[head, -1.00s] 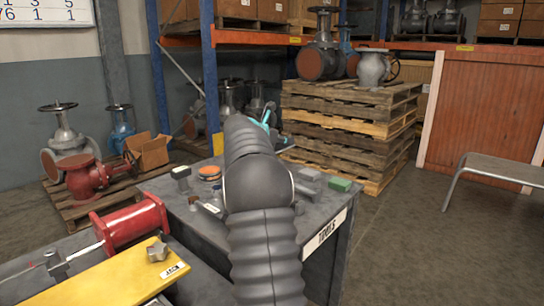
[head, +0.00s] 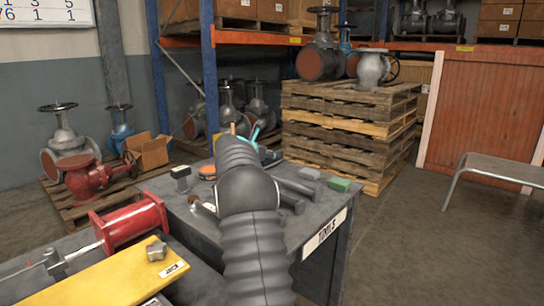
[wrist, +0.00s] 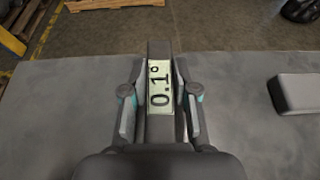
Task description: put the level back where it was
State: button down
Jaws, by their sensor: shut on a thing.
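The level is a narrow dark grey bar (wrist: 159,50) with a pale display reading 0.1°. In the wrist view it stands between the two fingers of my gripper (wrist: 160,72), which is shut on it. The level points away from my wrist, over the grey tabletop. I cannot tell whether it touches the top. In the head view my gripper (head: 262,144) shows as teal and dark parts above the far side of the table marked TOOLS (head: 322,226). My arm hides the level there.
A grey block (wrist: 295,92) lies right of the level in the wrist view. Stacked pallets (head: 345,130) stand behind.

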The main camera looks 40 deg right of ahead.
jog(key=shift+f, duration=0.1)
jog(key=c, duration=0.9)
grip_release()
jog(key=shift+a+r, duration=0.15)
jog(key=shift+r, duration=0.05)
jog(key=v, duration=1.1)
jog(key=shift+a+r+b, duration=0.15)
jog(key=shift+a+b, duration=0.15)
